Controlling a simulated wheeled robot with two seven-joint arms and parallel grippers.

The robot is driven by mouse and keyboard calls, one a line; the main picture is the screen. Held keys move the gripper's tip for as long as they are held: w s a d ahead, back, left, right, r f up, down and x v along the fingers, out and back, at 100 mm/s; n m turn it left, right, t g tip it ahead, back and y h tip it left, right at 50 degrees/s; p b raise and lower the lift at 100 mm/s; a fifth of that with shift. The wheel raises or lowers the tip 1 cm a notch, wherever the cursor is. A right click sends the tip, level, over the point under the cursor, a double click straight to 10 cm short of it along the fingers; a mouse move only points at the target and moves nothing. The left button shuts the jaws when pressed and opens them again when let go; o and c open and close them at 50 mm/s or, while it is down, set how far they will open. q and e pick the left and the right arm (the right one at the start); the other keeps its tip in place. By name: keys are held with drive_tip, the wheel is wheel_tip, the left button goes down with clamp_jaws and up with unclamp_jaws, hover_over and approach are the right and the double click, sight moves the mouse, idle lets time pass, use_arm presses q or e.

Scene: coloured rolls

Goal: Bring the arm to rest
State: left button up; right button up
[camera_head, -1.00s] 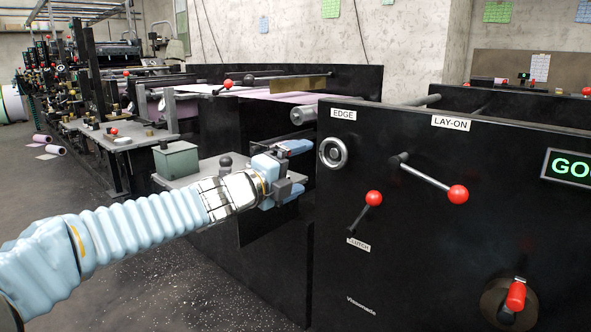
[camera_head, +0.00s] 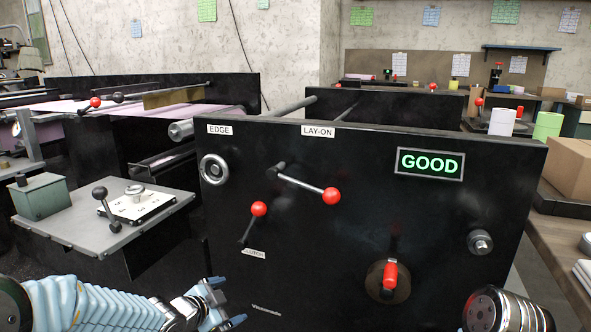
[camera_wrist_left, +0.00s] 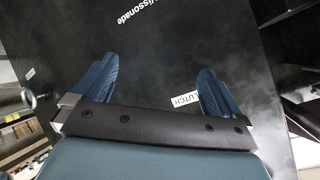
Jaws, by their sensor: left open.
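My left arm (camera_head: 85,303) comes in low from the left in the head view, in a pale blue ribbed sleeve. My left gripper (camera_head: 222,303) is at the bottom of the picture, in front of the lower left part of the black machine panel (camera_head: 330,255). In the left wrist view the two blue fingers of the left gripper (camera_wrist_left: 153,85) stand wide apart with nothing between them. The panel with its "CLUTCH" label lies beyond them. Whether a finger touches the panel I cannot tell. My right gripper does not show.
The panel carries a handwheel (camera_head: 214,169), a lay-on lever (camera_head: 305,183), a clutch lever (camera_head: 252,223), a red-handled switch (camera_head: 389,278) and a lit "GOOD" display (camera_head: 430,163). A grey side table (camera_head: 75,225) stands at left; a workbench with a cardboard box (camera_head: 575,165) at right.

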use_arm(q)
drive_tip(key=s+d+f+n+g+p, duration=0.1)
drive_tip(key=s+f+n+g, duration=0.2)
drive_tip(key=f, duration=0.4)
drive_tip(key=s+d+f+n+g+p, duration=0.1)
drive_tip(key=s+d+f+n, duration=0.15)
drive_tip(key=s+f, duration=0.35)
drive_tip(key=s+d+f+n+g, duration=0.1)
drive_tip(key=s+f+n+g, duration=0.2)
drive_tip(key=s+f, duration=0.3)
drive_tip(key=s+d+f+n+g+y+p, duration=0.1)
drive_tip(key=s+f+n+g, duration=0.2)
drive_tip(key=s, duration=0.9)
wheel_tip(320, 180, down, 4)
drive_tip(key=n, duration=0.3)
drive_tip(key=shift+s+p, duration=0.3)
drive_tip(key=shift+s, duration=0.1)
